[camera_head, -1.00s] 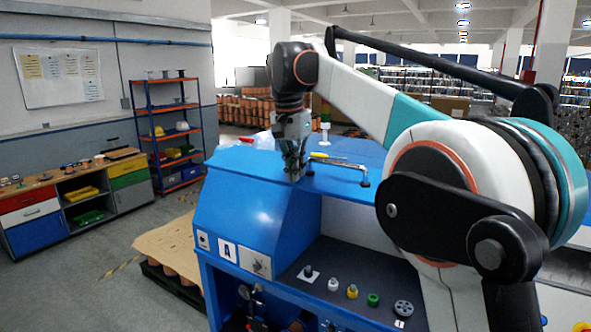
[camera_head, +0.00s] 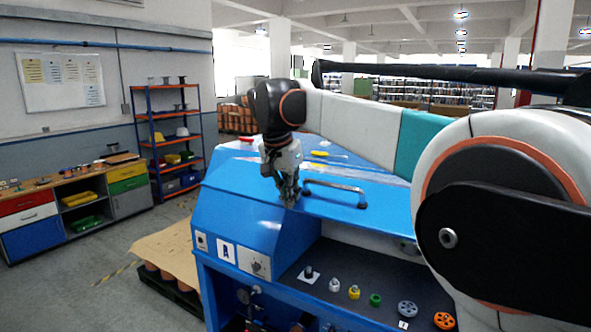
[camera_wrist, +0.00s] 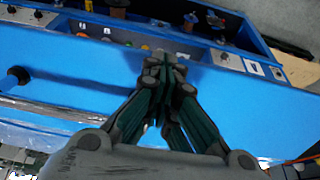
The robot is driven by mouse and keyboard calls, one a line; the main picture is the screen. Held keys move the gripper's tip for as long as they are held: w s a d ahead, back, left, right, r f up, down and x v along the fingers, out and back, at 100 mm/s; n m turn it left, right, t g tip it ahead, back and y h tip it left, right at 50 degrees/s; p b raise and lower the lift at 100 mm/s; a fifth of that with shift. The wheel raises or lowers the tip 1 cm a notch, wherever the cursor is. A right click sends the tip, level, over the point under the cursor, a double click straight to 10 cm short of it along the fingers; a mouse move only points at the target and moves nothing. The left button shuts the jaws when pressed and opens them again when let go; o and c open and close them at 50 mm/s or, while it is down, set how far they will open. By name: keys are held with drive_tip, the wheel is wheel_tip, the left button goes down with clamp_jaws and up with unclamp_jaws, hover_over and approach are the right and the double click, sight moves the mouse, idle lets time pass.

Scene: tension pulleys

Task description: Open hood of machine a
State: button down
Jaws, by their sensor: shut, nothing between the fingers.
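Machine A is the blue machine with the "A" label (camera_head: 226,251) on its front left. Its blue hood (camera_head: 385,203) lies flat over the shelf, with a grey bar handle (camera_head: 335,187) on black feet near its front edge. My gripper (camera_head: 288,200) points down just left of the handle, close above the blue top. Its fingers are shut and empty. In the wrist view, my gripper (camera_wrist: 172,58) shows its closed fingertips over the blue panel (camera_wrist: 100,75). I cannot tell whether the fingertips touch the surface.
The shelf below the hood holds a grey-and-white wheel (camera_head: 407,309), an orange wheel (camera_head: 444,320), a green part (camera_head: 375,299) and other small parts. Yellow-handled tools (camera_head: 320,154) lie on the machine top behind. A pallet with cardboard (camera_head: 165,247) stands left.

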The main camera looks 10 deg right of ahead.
wheel_tip(320, 180, down, 8)
drive_tip(key=t+h+b, duration=0.1)
drive_tip(key=b, duration=0.3)
drive_tip(key=shift+s+a, duration=0.2)
drive_tip(key=shift+s, duration=0.1)
